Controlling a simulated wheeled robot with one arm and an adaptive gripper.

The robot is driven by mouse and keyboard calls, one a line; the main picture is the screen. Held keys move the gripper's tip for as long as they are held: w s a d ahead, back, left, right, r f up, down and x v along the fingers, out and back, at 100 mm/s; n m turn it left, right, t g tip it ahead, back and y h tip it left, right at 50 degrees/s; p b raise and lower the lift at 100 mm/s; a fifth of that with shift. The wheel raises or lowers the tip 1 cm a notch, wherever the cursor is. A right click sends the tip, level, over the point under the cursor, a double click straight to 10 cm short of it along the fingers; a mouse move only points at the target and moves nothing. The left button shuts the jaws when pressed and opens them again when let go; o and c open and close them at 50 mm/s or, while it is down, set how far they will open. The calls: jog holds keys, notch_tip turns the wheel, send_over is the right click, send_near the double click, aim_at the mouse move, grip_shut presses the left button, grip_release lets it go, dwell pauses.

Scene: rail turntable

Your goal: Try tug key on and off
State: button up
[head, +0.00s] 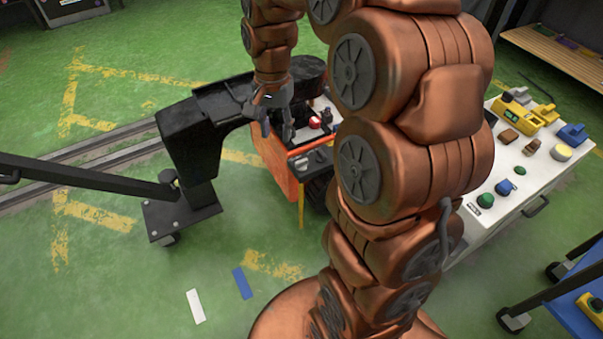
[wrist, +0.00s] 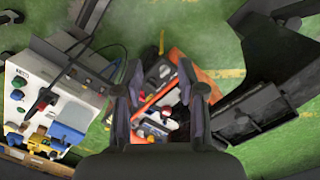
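The tug (head: 275,157) is an orange machine with a dark control panel on top and a red part (head: 315,122) on it. In the wrist view the tug (wrist: 205,78) lies behind and between my fingers, with dark controls and small red and white parts. I cannot make out the key among these controls. My gripper (head: 277,128) hangs over the tug's top with its fingers pointing down. In the wrist view the two fingers of my gripper (wrist: 158,98) stand wide apart, with nothing seen held between them. I cannot tell whether they touch the panel.
A black frame on a wheeled foot (head: 182,217) stands close at the tug's left. A white bench (head: 520,190) with green, blue and yellow devices stands at the right. A blue cart (head: 575,315) is at the lower right. Rails (head: 90,160) cross the green floor, which is open at front left.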

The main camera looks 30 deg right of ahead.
jog(key=w+d+f+m+b, duration=0.2)
jog(key=w+d+f+b, duration=0.2)
jog(key=f, duration=0.3)
jog(key=w+d+f+m+b, duration=0.3)
jog(key=w+d+f+b, duration=0.15)
jog(key=f, duration=0.25)
jog(key=m+b, duration=0.4)
jog(key=b, duration=0.2)
send_over(302, 161)
jog(key=shift+t, duration=0.3)
notch_tip(302, 161, down, 10)
jog(key=shift+w, duration=0.1)
jog(key=shift+f+b, duration=1.4)
jog(key=shift+f, duration=2.4)
grip_shut()
